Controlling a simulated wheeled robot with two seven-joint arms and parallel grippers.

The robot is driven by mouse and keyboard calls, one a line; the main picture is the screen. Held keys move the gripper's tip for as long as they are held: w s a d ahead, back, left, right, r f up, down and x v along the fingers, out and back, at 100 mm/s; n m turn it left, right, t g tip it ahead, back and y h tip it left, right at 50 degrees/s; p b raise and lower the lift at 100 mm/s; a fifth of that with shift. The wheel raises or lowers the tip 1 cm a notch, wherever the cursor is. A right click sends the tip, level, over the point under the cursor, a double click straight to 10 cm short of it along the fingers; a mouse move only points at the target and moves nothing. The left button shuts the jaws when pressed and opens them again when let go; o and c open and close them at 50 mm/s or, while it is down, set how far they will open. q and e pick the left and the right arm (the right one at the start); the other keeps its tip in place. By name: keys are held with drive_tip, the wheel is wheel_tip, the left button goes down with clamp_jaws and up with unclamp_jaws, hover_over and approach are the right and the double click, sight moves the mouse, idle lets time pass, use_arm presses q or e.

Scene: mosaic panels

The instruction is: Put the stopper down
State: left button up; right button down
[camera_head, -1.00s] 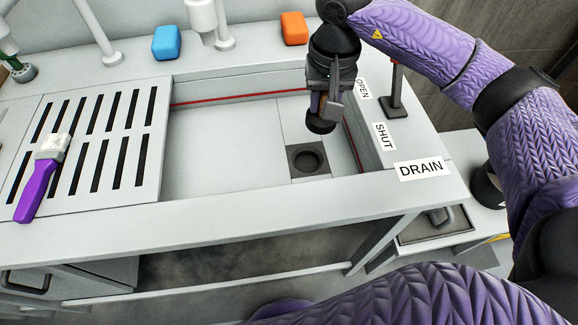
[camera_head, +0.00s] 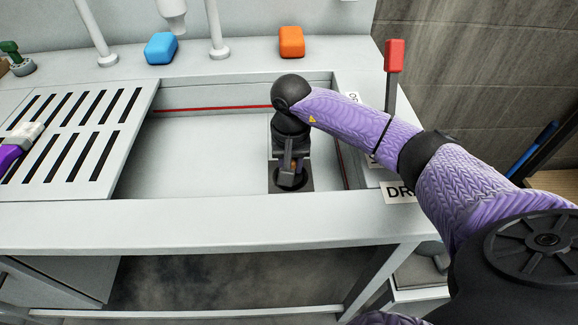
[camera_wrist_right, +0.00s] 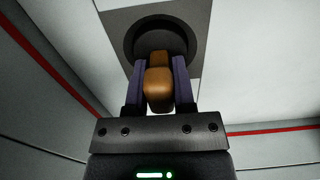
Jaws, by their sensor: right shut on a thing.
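My right gripper (camera_head: 291,170) is down in the sink basin, over the drain. In the right wrist view its two fingers (camera_wrist_right: 158,82) are shut on the orange-brown handle of the stopper (camera_wrist_right: 159,88). The dark round drain recess (camera_wrist_right: 136,34) lies around the handle's far end, in a grey square plate (camera_wrist_right: 114,22). The stopper's black base is hard to tell from the dark recess, so I cannot tell whether it is fully seated. The drain plate also shows in the head view (camera_head: 304,186). My left gripper is not in view.
A slotted drainboard (camera_head: 52,185) with a purple-handled brush (camera_head: 12,150) is left of the basin (camera_head: 190,165). Blue (camera_head: 161,48) and orange (camera_head: 291,42) blocks sit on the back ledge. A red-topped lever (camera_head: 394,58) stands right. The basin's left part is clear.

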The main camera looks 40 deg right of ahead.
drive_tip(key=shift+f, duration=0.1)
drive_tip(key=c, duration=0.8)
unclamp_jaws()
drive_tip(key=shift+c, duration=0.2)
drive_tip(key=o, duration=0.4)
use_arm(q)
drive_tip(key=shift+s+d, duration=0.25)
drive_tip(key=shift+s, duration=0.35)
use_arm(e)
wheel_tip(320, 180, up, 12)
drive_tip(key=p, duration=0.4)
drive_tip(key=shift+f, duration=0.15)
drive_tip(key=shift+r, duration=0.4)
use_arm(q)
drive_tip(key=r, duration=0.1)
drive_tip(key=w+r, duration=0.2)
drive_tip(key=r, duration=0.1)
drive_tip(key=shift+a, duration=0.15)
